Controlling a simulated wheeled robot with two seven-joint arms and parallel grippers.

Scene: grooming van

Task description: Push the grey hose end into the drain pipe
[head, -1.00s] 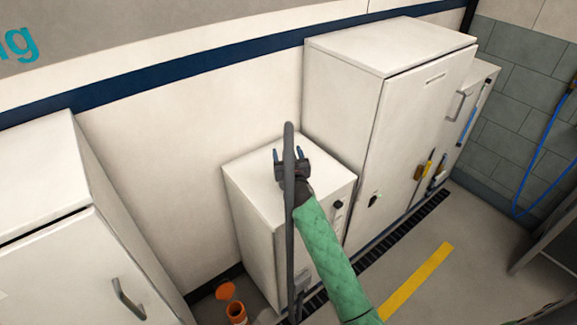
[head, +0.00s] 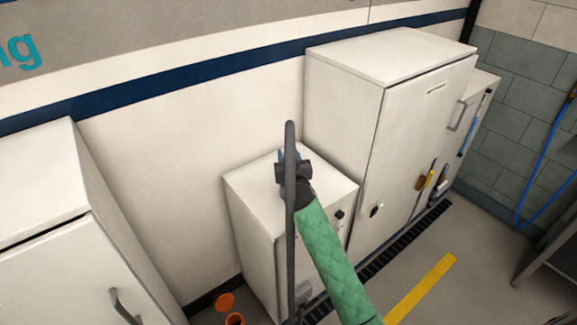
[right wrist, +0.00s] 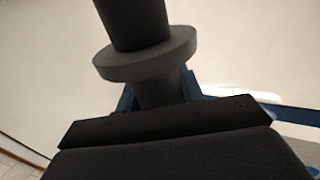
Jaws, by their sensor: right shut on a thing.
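The grey hose (head: 290,232) stands upright in the head view, its top end free in the air above the low white cabinet. My right gripper (head: 289,158), on the green-sleeved arm, is shut on the hose below its top end. In the right wrist view the dark hose (right wrist: 135,22) with a wide collar (right wrist: 146,57) rises from between the blue fingers of the right gripper (right wrist: 160,92). The orange drain pipe (head: 235,319) opens upward at the floor, lower left of the gripper and cut by the picture's bottom edge. My left gripper is out of view.
An orange cap (head: 225,301) is beside the pipe. The low white cabinet (head: 262,220) stands right of the pipe, a tall white cabinet (head: 345,95) farther right. Another white cabinet (head: 50,260) stands at left. A floor grate (head: 385,250) runs along the cabinets.

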